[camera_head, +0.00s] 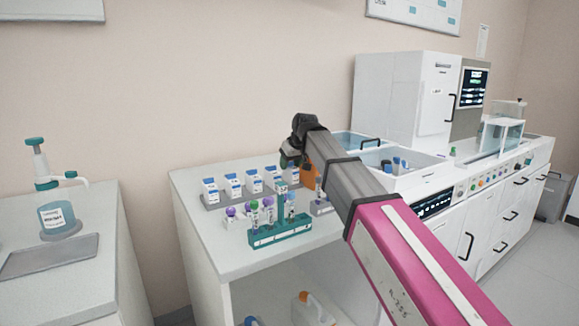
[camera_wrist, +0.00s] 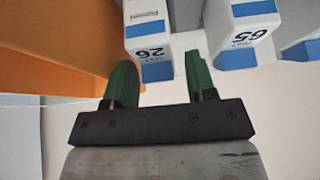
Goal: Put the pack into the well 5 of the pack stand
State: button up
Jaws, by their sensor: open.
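A row of several white packs with blue labels (camera_head: 232,186) stands upright on the counter in the grey pack stand (camera_head: 211,203). My gripper (camera_head: 292,160) is at the right end of this row, partly hidden by my arm. In the wrist view my gripper (camera_wrist: 160,70) is open, with two green fingers apart. A white and blue pack marked 26 (camera_wrist: 148,28) has its near end between or just beyond the fingertips; I cannot tell if they touch it. A second pack marked 65 (camera_wrist: 240,35) is to its right. Well numbers are not readable.
An orange block (camera_wrist: 60,40) stands close to the left finger; an orange thing also shows beside my arm in the head view (camera_head: 308,177). A teal rack (camera_head: 280,236) with several capped tubes stands in front of the packs. The counter's front left is clear.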

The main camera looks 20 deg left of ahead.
jog(key=v, duration=0.9)
jog(key=shift+s+r, duration=0.15)
jog(key=shift+r, duration=0.05)
